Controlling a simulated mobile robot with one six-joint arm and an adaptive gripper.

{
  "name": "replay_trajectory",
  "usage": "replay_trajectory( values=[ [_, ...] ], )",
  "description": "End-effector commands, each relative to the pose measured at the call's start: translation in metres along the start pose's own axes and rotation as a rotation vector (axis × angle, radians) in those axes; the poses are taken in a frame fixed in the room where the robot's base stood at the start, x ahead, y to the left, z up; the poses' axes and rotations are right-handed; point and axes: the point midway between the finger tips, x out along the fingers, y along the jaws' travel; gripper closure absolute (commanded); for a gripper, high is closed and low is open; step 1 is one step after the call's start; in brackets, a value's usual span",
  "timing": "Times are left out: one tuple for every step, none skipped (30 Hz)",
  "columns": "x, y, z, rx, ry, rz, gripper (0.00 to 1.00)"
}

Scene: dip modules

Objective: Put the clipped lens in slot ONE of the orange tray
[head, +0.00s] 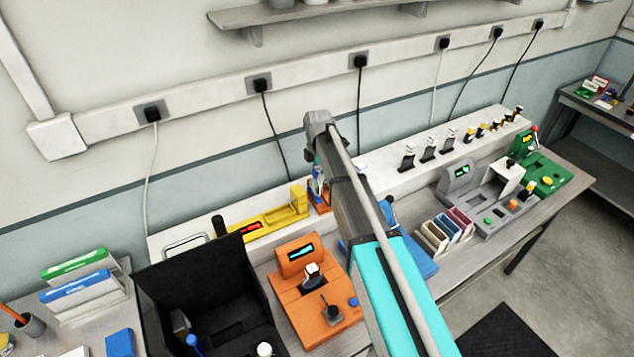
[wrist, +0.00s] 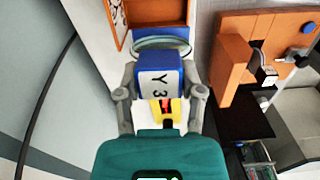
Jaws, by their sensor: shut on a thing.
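My gripper (wrist: 159,94) is shut on a blue and white clip (wrist: 158,80) marked "Y 3". A clear round lens (wrist: 161,43) sits at the clip's far end, partly hidden by it. An orange-edged holder (wrist: 123,28) with a white marked face stands just beyond the lens at the upper left of the wrist view. It may be the orange tray; slot ONE cannot be made out. In the head view a small orange holder (head: 318,197) stands beside my arm, partly hidden by it.
An orange device (head: 308,318) stands in front on the bench, also at right in the wrist view (wrist: 235,62). A yellow device (head: 268,225) with a red display lies left of the small holder. A black open box (head: 205,275) is at the left, a blue device (head: 415,262) at the right.

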Motion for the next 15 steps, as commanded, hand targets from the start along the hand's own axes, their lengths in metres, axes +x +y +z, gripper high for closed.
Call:
replay_trajectory(
  values=[
    [-0.001,0.000,0.000,0.000,0.000,0.000,1.00],
    [-0.001,0.000,0.000,0.000,0.000,0.000,1.00],
    [-0.001,0.000,0.000,0.000,0.000,0.000,1.00],
    [-0.001,0.000,0.000,0.000,0.000,0.000,1.00],
    [-0.001,0.000,0.000,0.000,0.000,0.000,1.00],
    [-0.001,0.000,0.000,0.000,0.000,0.000,1.00],
    [0.000,0.000,0.000,0.000,0.000,0.000,1.00],
    [0.000,0.000,0.000,0.000,0.000,0.000,1.00],
    [0.001,0.001,0.000,0.000,0.000,0.000,1.00],
    [0.002,0.001,0.001,0.000,0.000,0.000,1.00],
    [0.003,0.002,0.001,0.000,0.000,0.000,1.00],
    [0.006,0.003,0.002,0.000,0.000,0.000,1.00],
    [0.007,0.004,0.003,0.000,0.000,0.000,1.00],
    [0.010,0.004,0.004,0.000,0.000,0.000,1.00],
    [0.013,0.006,0.006,0.000,0.000,0.000,1.00]
  ],
)
